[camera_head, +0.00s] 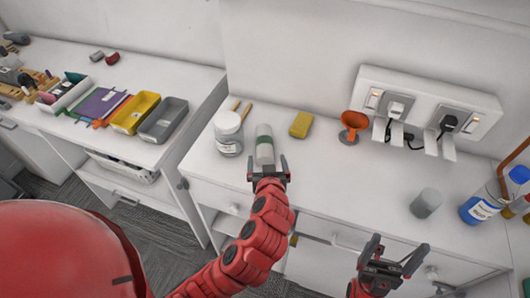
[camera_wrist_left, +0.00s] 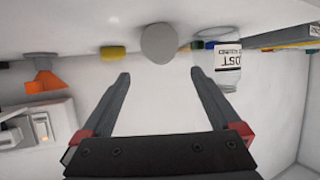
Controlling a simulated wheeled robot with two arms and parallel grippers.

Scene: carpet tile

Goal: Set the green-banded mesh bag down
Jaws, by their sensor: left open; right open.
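The green-banded mesh bag (camera_head: 264,152) is a pale grey roll-like shape with a green band, on the white counter (camera_head: 330,190). It appears to rest there, but its underside is hidden. My left gripper (camera_head: 268,165) is open at the bag's near end. In the left wrist view a round grey end that looks like the bag's (camera_wrist_left: 158,43) is beyond and between the open fingertips (camera_wrist_left: 160,73), with no visible grip on it. My right gripper (camera_head: 392,256) is open and empty at the counter's front edge.
Wall sockets (camera_head: 440,112) are behind. The middle counter is clear.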

